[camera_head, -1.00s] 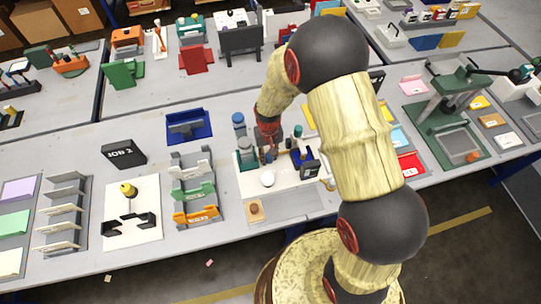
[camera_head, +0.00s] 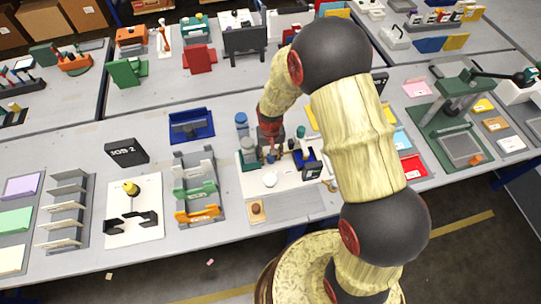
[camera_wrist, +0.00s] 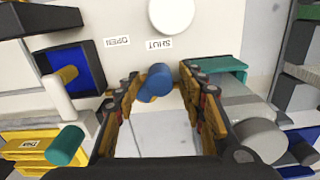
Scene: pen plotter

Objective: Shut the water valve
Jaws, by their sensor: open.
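A blue cylinder-shaped knob (camera_wrist: 156,84), which looks like the valve's handle, stands between the fingers of my gripper (camera_wrist: 158,76) in the wrist view. The fingers are open on both sides of it, with a gap visible on the right; contact on the left is unclear. A SHUT label (camera_wrist: 158,44) and an OPEN label (camera_wrist: 117,41) lie upside down just beyond the knob, SHUT being almost straight above it in the picture. In the head view my gripper (camera_head: 270,150) is low over the white station board (camera_head: 290,177), and the knob is hard to make out there.
A white round disc (camera_wrist: 171,15) lies beyond the labels. A teal block (camera_wrist: 215,66) and a grey cylinder (camera_wrist: 262,138) are close at right.

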